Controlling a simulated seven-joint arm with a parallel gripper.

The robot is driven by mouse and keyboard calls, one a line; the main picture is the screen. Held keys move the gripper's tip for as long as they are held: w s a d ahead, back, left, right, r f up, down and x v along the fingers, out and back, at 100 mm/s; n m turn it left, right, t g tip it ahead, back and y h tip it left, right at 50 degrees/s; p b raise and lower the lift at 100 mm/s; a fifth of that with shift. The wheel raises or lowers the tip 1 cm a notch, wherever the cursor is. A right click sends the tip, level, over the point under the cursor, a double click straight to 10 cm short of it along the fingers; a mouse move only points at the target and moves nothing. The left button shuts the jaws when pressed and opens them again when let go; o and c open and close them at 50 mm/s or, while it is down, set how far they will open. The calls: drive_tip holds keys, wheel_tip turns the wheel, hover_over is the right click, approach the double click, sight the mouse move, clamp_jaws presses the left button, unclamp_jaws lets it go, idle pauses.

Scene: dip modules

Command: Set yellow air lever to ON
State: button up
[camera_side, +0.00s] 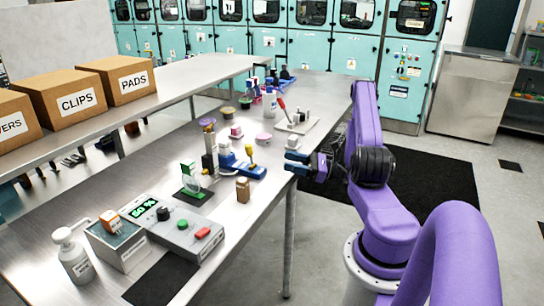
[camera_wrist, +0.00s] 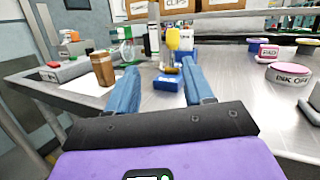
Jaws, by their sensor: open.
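The yellow lever (camera_side: 249,152) stands roughly upright on a blue unit (camera_side: 246,170) on the metal bench. In the wrist view the yellow lever (camera_wrist: 173,38) rises ahead, between the lines of my two fingers, above the blue unit (camera_wrist: 168,85). Any ON or OFF marking on it is too small to read. My gripper (camera_side: 292,161) is open and empty, with blue fingers, at the bench edge to the right of the lever and apart from it. Both fingers also show in the wrist view (camera_wrist: 160,82).
Bare bench lies between gripper and lever.

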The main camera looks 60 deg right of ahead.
drive_tip(key=a+r+n+g+y, duration=0.1)
drive_tip(key=n+g, duration=0.1)
drive_tip(key=n, duration=0.2)
drive_tip(key=w+a+r+n+g+y, duration=0.1)
drive_tip(key=n+g+y, duration=0.1)
drive_tip(key=n+g, duration=0.1)
drive_tip(key=w+r+n+g+y, duration=0.1)
drive_tip(key=n+g+y, duration=0.1)
drive_tip(key=n, duration=0.3)
drive_tip(key=shift+w+a+r, duration=0.2)
drive_tip(key=shift+a+r, duration=0.2)
wheel_tip(320, 180, up, 3)
drive_tip(key=w+n+g+h, duration=0.2)
drive_tip(key=n+g, duration=0.4)
drive_tip(key=n, duration=0.3)
drive_tip(key=n+g+h, duration=0.1)
drive_tip(key=n+h, duration=0.8)
drive_tip(key=n, duration=0.3)
approach(249, 148)
drive_tip(key=x, duration=0.7)
drive_tip(key=d+x, duration=0.1)
drive_tip(key=x, duration=0.2)
drive_tip(key=shift+w+f, duration=0.3)
drive_tip(key=shift+f, duration=0.05)
clamp_jaws()
